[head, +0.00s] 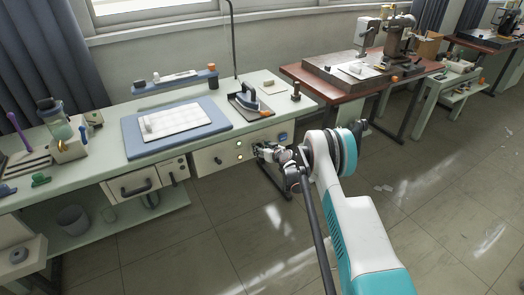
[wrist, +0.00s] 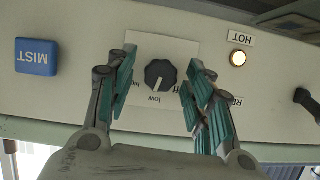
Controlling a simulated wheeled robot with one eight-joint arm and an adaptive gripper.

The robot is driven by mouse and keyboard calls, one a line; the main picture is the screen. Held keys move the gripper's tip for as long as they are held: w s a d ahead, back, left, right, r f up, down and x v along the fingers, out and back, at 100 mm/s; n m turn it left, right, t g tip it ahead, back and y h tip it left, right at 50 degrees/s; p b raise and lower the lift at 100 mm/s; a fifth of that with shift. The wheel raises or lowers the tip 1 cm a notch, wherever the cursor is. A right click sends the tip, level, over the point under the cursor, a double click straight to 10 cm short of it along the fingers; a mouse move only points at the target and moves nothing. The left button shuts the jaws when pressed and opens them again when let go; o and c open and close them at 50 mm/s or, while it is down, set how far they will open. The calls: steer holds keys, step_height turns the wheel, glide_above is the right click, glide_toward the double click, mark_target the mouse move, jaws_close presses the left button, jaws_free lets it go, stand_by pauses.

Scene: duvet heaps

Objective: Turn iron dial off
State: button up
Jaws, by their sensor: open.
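The iron dial (wrist: 160,74) is a dark round knob with a pale pointer mark, on a light label plate (wrist: 184,46) with printed words, one of them "low". In the wrist view the picture is upside down and the pointer points toward the bottom of the frame, near "low". My gripper (wrist: 162,82) is open, with one teal-padded finger on each side of the dial and a visible gap to each. In the head view my gripper (head: 262,151) is at the front panel of the ironing bench and hides the dial. The iron (head: 247,97) rests on its stand on the bench top.
A blue MIST button (wrist: 36,57) and a lit HOT lamp (wrist: 238,58) flank the dial. A dark handle (wrist: 306,98) lies at the wrist view's right edge. The blue board with white pad (head: 180,125) lies on the bench. Open floor (head: 440,190) is at the right.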

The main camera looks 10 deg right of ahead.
steer(key=c, duration=1.1)
steer(key=shift+o, duration=0.2)
steer(key=shift+s+a+f+n+t+h, duration=0.15)
steer(key=shift+n+t+h, duration=0.3)
steer(key=shift+n+h, duration=0.75)
steer(key=shift+w+a+r+n+t+h, duration=0.15)
steer(key=shift+n+t+h, duration=0.4)
steer(key=shift+n, duration=1.15)
steer(key=shift+s+f, duration=0.1)
